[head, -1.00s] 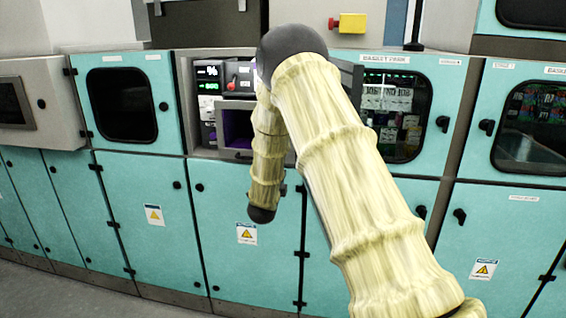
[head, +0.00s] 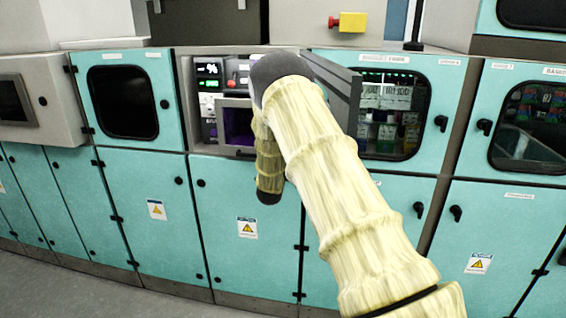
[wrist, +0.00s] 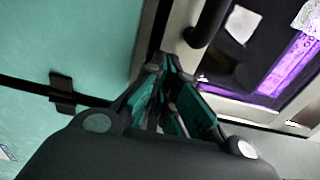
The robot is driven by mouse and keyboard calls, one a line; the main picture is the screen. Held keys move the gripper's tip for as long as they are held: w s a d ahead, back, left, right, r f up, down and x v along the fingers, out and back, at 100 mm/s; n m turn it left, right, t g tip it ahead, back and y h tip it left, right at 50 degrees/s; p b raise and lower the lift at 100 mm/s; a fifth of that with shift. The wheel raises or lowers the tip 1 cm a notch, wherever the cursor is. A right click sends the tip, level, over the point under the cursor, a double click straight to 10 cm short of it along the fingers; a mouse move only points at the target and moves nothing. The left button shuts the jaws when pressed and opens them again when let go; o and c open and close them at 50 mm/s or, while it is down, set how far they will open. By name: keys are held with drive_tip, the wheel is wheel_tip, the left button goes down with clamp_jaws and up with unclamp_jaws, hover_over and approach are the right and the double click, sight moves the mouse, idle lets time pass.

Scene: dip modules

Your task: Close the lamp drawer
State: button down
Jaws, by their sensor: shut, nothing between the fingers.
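The lamp drawer appears to be the grey-framed unit with a purple glow inside (head: 237,103), in the open bay of the teal cabinet row; my arm covers its right side. In the wrist view a pale frame surrounds a dark window with a bright purple strip (wrist: 296,65), and a black handle (wrist: 208,22) stands at its left edge. My gripper (wrist: 172,62) is shut and empty, its fingertips just below the handle in the picture, close to the frame. I cannot tell whether they touch it. In the head view the gripper is hidden by my arm.
A grey door panel (head: 337,88) stands swung out right of the bay, close to my arm. Teal doors with black knobs (head: 245,215) lie below. A black hinge (wrist: 62,92) shows on the teal panel. Grey floor lies at lower left.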

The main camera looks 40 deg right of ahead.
drive_tip(key=b+x, duration=0.2)
drive_tip(key=x, duration=0.1)
drive_tip(key=shift+w+d+f+b, duration=0.1)
drive_tip(key=shift+w+f+b, duration=0.05)
drive_tip(key=shift+b, duration=0.25)
drive_tip(key=shift+w+d, duration=0.4)
drive_tip(key=shift+d, duration=0.1)
drive_tip(key=shift+s+a, duration=0.1)
drive_tip(key=shift+s, duration=0.05)
